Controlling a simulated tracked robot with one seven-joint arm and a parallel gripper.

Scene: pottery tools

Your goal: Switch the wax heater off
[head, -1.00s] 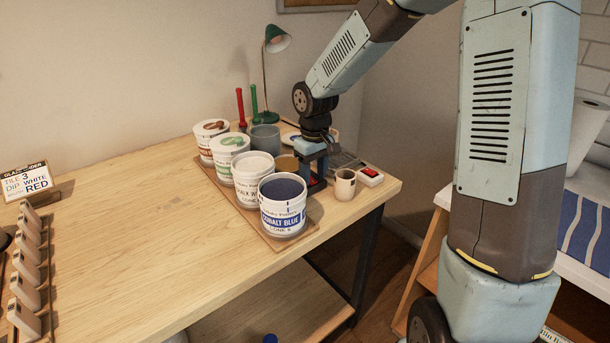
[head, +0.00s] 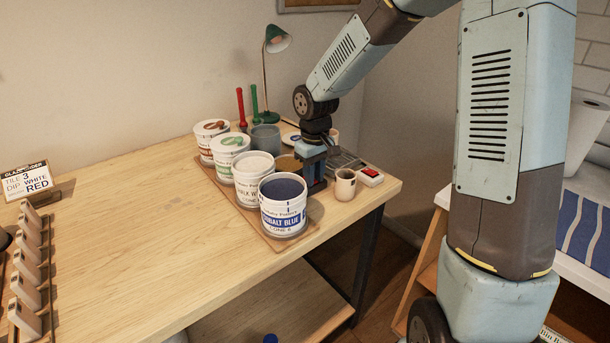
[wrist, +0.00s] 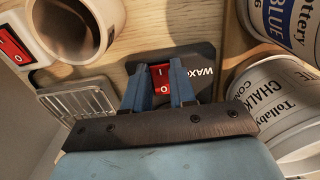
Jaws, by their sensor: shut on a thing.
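The wax heater's red rocker switch (wrist: 160,78), marked I and O, sits on a dark plate (wrist: 205,60) lettered "WAX" in the wrist view. My gripper (wrist: 163,84) has one blue finger on each side of the switch and is shut on it. The I end shows beyond the fingertips and the O end lies toward my palm. I cannot tell which way the rocker is tilted. In the head view my gripper (head: 312,183) is low behind the cobalt blue tub and hides the switch.
A second red switch on a white box (head: 370,176) stands near the table's right corner. A beige cup (head: 345,185) is close to my gripper, with a metal grate (wrist: 75,98) beside it. Glaze tubs (head: 283,215) stand left. The table's left middle is clear.

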